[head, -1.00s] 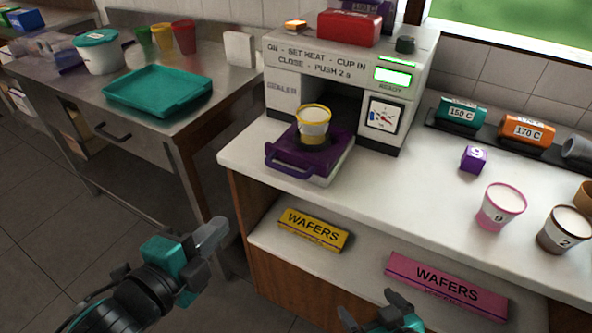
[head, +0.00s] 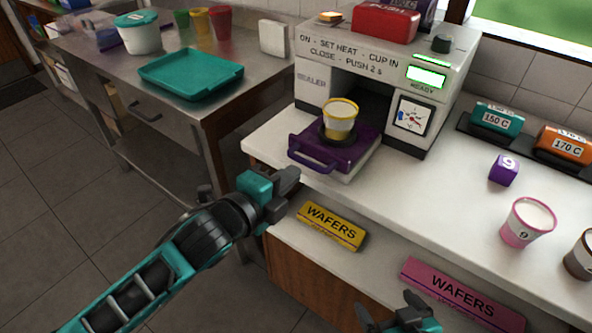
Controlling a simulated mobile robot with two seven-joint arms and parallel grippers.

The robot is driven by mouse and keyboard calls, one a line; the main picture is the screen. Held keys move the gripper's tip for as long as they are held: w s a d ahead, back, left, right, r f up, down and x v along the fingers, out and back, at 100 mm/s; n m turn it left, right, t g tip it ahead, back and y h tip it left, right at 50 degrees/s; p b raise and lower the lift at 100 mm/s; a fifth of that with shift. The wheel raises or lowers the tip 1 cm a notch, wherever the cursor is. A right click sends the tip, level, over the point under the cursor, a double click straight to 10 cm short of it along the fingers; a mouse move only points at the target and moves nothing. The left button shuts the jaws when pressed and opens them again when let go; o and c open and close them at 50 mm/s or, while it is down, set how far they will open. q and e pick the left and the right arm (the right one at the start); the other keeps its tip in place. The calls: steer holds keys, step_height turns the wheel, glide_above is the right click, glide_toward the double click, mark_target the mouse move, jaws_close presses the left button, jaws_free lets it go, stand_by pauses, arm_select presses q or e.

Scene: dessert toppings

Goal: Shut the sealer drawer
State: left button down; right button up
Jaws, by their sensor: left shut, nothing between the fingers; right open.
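The sealer (head: 353,52) stands on the white counter, its screen lit green with READY below it. Its purple drawer (head: 361,146) is pulled out toward me, with a handle (head: 312,163) at the front. A yellow-rimmed cup (head: 340,118) sits upright in the drawer's dark ring, outside the sealer's opening. My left gripper (head: 292,178) is shut and empty, just in front of and slightly below the drawer handle; I cannot tell whether it touches. My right gripper (head: 387,316) is open and empty at the bottom edge, low in front of the shelf.
A pink-rimmed cup (head: 526,222), a purple cube (head: 503,170) and teal (head: 496,122) and orange (head: 563,144) cylinders are on the counter at right. Yellow (head: 333,226) and pink (head: 462,293) wafer boxes lie on the shelf below. A teal tray (head: 190,73) is on the steel table.

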mark_target(332, 136)
arm_select(q)
steer(key=shift+x, duration=1.4)
steer(key=r+x, duration=0.1)
steer(key=x, duration=0.7)
steer(key=r+x, duration=0.1)
steer(key=x, duration=0.4)
steer(key=shift+w+d+r+b, duration=0.1)
steer(key=shift+d+r+b, duration=0.15)
steer(key=shift+b, duration=0.15)
steer(key=shift+a+r, duration=0.1)
steer(key=shift+a, duration=0.05)
